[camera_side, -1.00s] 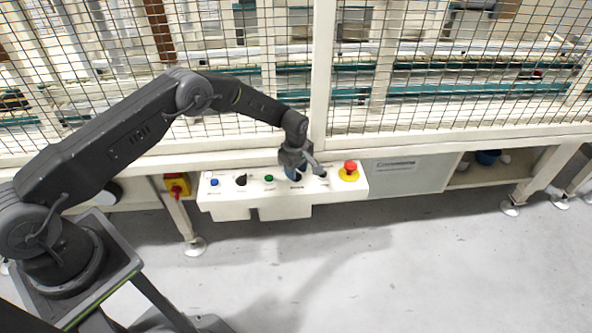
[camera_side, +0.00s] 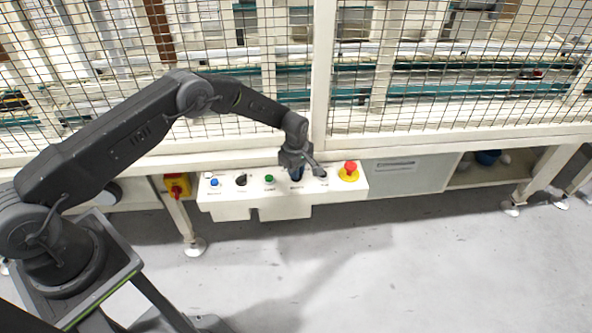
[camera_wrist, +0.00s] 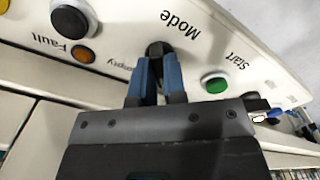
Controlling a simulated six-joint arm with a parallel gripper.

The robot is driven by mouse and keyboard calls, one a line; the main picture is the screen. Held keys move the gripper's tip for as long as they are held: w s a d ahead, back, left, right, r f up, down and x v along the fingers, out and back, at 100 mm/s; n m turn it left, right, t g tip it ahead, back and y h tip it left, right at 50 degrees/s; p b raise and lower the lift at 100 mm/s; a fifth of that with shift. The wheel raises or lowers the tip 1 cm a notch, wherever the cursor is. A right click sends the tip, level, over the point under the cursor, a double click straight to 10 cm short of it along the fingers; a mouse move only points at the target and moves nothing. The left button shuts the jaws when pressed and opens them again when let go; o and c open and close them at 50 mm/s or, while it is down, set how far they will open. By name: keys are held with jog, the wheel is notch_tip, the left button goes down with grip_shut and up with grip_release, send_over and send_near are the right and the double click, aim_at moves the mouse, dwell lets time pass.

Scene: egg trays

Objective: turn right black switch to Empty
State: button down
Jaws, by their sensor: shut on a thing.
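The right black switch (camera_wrist: 156,48), labelled Mode, is in the wrist view on the white control panel (camera_wrist: 228,50), between the green Start button and the orange Fault lamp. My gripper (camera_wrist: 160,62) has two blue fingers shut on this switch, one on each side. They hide part of it, and its pointing direction cannot be told. Part of the Empty label (camera_wrist: 126,63) shows left of the fingers. In the side view, my gripper (camera_side: 297,172) reaches down onto the panel (camera_side: 228,212) and covers the switch.
The green button (camera_wrist: 215,84) and orange lamp (camera_wrist: 83,54) sit close on either side of the fingers. In the side view, a red emergency stop (camera_side: 350,167) is right of my gripper. Another black switch (camera_side: 240,180) is further left. Mesh fencing (camera_side: 220,60) rises behind.

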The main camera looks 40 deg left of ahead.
jog(key=m, duration=0.3)
jog(key=shift+m, duration=0.4)
jog(key=m, duration=1.2)
jog(key=c, duration=1.2)
grip_release()
jog(key=shift+r, duration=2.55)
jog(key=shift+r, duration=0.1)
notch_tip(320, 180, up, 22)
jog(key=shift+r, duration=0.2)
